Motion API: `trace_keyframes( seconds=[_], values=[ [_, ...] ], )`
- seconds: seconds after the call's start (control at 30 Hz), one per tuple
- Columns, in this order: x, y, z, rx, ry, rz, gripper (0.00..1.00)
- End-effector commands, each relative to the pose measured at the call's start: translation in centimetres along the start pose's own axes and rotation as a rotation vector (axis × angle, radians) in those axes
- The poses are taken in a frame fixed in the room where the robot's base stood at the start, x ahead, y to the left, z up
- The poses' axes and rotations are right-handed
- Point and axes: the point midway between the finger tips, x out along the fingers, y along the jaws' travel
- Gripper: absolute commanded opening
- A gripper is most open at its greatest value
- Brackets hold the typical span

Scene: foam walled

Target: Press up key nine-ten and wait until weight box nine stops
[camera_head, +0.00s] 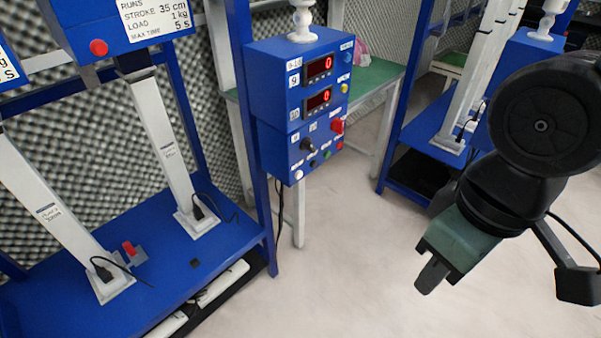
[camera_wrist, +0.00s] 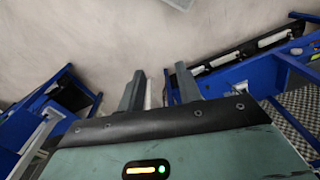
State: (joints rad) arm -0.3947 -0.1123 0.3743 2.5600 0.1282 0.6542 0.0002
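A blue control box (camera_head: 300,95) hangs on a blue post near the middle of the head view. It has two red displays, one beside a label 9 (camera_head: 319,68) and one below (camera_head: 318,103); both read 0. Its lower part carries a black knob (camera_head: 307,145), a red switch (camera_head: 338,126) and several small buttons. Key labels are too small to read, so I cannot tell which is the up key. My gripper (camera_head: 432,277) is right of and below the box, apart from it, pointing down. In the wrist view its fingers (camera_wrist: 160,88) stand apart with nothing between them.
A blue frame with slanted white columns (camera_head: 165,140) stands at left, with a blue box (camera_head: 120,22) above; its number is not visible. Another blue rack (camera_head: 440,128) stands at right. A green-topped table (camera_head: 375,78) is behind. The floor (camera_head: 345,240) between is clear.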

Motion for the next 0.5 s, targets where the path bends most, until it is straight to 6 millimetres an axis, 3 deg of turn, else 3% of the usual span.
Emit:
trace_keyframes(
  seconds=[0.4,0.5],
  values=[
    [0.0,0.0,0.0,0.0,0.0,0.0,0.35],
    [0.0,0.0,0.0,0.0,0.0,0.0,0.07]
  ],
)
